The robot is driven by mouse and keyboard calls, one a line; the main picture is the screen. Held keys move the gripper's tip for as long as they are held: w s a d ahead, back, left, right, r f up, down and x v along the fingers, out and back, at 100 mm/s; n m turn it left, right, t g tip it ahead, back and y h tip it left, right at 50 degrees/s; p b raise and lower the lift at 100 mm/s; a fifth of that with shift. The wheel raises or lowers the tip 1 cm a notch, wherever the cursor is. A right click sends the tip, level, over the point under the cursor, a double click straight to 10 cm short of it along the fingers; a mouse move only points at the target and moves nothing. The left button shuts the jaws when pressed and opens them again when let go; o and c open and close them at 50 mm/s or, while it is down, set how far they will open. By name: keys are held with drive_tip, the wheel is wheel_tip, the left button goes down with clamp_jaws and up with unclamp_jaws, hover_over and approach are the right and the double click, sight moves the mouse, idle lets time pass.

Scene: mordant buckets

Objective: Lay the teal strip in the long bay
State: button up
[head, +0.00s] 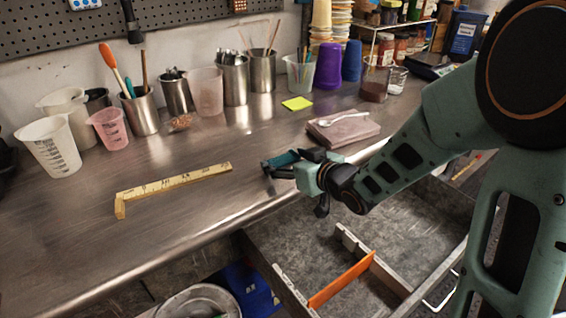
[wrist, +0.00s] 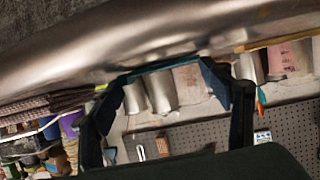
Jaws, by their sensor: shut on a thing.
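My gripper (head: 292,167) is shut on the teal strip (head: 281,159), above the steel counter near its front edge. In the wrist view the strip (wrist: 160,65) is a thin dark teal bar spanning between the two fingertips of my gripper (wrist: 163,68). An open grey drawer (head: 405,220) lies below and to the right of my gripper. An orange divider (head: 342,280) and pale slotted rails (head: 352,243) part its floor into bays. My arm hides part of the drawer, so the full extent of each bay cannot be told.
A yellow folding rule (head: 175,185) lies on the counter left of my gripper. A mauve block (head: 343,132) with a white spoon sits behind it. Cups and steel canisters (head: 235,80) line the wall. A metal bucket (head: 198,302) stands below the counter's front edge.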

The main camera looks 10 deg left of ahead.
drive_tip(key=shift+d, duration=0.1)
drive_tip(key=shift+f, duration=0.15)
drive_tip(key=o, duration=0.9)
